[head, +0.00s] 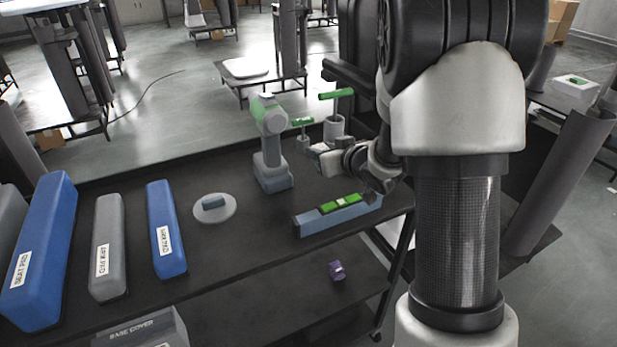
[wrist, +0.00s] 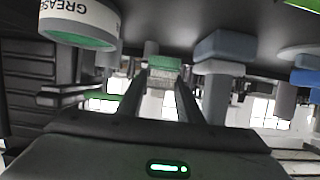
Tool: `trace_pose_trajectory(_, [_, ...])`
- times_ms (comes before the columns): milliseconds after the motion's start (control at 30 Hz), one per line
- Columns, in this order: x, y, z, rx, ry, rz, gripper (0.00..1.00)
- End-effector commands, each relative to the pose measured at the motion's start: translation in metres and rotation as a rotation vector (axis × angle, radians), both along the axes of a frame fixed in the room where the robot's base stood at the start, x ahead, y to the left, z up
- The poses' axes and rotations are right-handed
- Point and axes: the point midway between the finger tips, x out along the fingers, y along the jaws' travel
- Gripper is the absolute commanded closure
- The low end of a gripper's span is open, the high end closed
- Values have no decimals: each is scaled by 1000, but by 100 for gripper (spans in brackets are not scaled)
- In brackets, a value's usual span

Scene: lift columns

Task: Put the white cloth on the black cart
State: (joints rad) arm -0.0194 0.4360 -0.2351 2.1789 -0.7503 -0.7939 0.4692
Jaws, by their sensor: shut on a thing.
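My gripper (head: 325,160) is above the far right part of a black two-level bench (head: 230,260), with its arm reaching in from the right. In the wrist view my gripper (wrist: 162,80) is shut on a small whitish thing, which looks like the white cloth (wrist: 162,77); a green patch shows right behind it. In the head view the whitish cloth (head: 319,149) shows small at the fingertips, above the bench top. Which piece of furniture is the black cart is unclear; a dark cart-like stand (head: 545,112) is at the right, partly hidden by my arm.
Near my gripper stand a grey-green tool (head: 270,145), green T-handles (head: 337,94) and a blue-grey level (head: 338,214). Blue and grey pads (head: 165,230) and a round disc (head: 214,208) lie to the left. A grease tub (wrist: 80,20) is close in the wrist view.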

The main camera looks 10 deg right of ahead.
Motion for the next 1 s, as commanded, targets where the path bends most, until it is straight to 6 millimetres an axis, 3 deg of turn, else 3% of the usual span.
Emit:
trace_pose_trajectory(33, [0,0,-14,-1,3,-1,86])
trace_pose_trajectory(267, [0,0,-31,0,0,-1,86])
trace_pose_trajectory(500, [0,0,-63,0,1,-1,86])
trace_pose_trajectory(900, [0,-1,-68,0,-2,-2,86])
trace_pose_trajectory(933, [0,-1,-66,0,-2,-2,64])
trace_pose_trajectory(1000, [0,-1,-66,0,-2,-2,52])
